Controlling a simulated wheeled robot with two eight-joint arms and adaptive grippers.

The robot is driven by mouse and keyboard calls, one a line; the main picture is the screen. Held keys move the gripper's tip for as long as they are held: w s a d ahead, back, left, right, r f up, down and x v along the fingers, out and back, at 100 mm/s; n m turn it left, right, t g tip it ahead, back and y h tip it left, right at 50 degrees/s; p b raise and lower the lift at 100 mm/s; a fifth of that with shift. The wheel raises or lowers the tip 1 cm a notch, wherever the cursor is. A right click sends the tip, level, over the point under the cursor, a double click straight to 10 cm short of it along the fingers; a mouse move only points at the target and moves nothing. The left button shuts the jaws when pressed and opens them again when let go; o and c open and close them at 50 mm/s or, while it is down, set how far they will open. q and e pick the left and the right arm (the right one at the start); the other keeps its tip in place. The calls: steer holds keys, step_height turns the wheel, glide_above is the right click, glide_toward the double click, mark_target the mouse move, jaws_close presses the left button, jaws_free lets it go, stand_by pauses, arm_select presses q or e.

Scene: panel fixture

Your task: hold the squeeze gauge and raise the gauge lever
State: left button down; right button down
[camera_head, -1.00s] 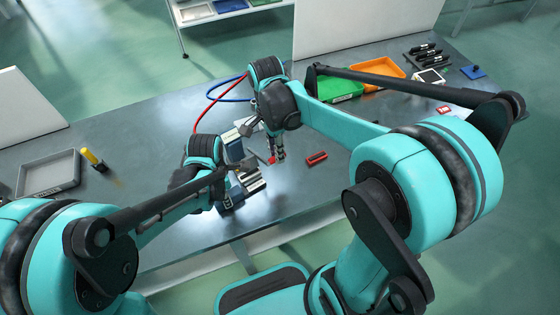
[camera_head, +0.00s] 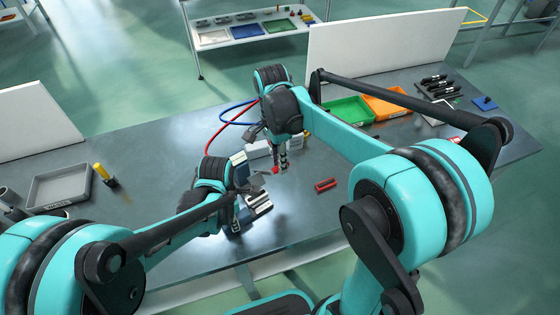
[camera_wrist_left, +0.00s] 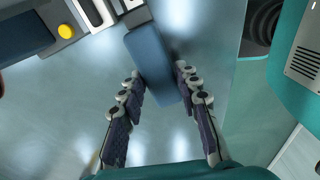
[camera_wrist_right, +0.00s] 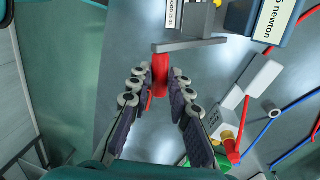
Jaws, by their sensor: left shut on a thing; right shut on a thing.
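The squeeze gauge (camera_head: 258,203) stands on the bench near its front edge, partly hidden by my arms. Its blue handle (camera_wrist_left: 150,60) lies between the fingers of my left gripper (camera_wrist_left: 158,92), which is shut on it. In the head view my left gripper's fingertips are mostly hidden. The gauge lever is a grey bar (camera_wrist_right: 190,46) with a red grip (camera_wrist_right: 160,72). My right gripper (camera_wrist_right: 160,85) is shut on the red grip, which also shows in the head view (camera_head: 275,170) under that gripper (camera_head: 283,163). A yellow button (camera_wrist_left: 66,31) shows on the gauge body.
A red block (camera_head: 325,185) lies right of the gauge. A blue block marked newton (camera_wrist_right: 284,20) and red and blue hoses (camera_wrist_right: 262,135) are close to the right gripper. A grey tray (camera_head: 35,200) and yellow-topped tool (camera_head: 105,175) stand left. Green (camera_head: 347,110) and orange (camera_head: 385,103) trays stand right.

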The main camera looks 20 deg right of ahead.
steer(key=shift+w, duration=0.15)
stand_by(0.5)
steer(key=c, duration=1.4)
jaws_free()
steer(key=shift+f, duration=0.1)
steer(key=shift+c, duration=0.2)
step_height(320, 180, up, 12)
steer(key=w, duration=0.2)
steer(key=shift+a, duration=0.2)
steer(key=shift+c, duration=0.3)
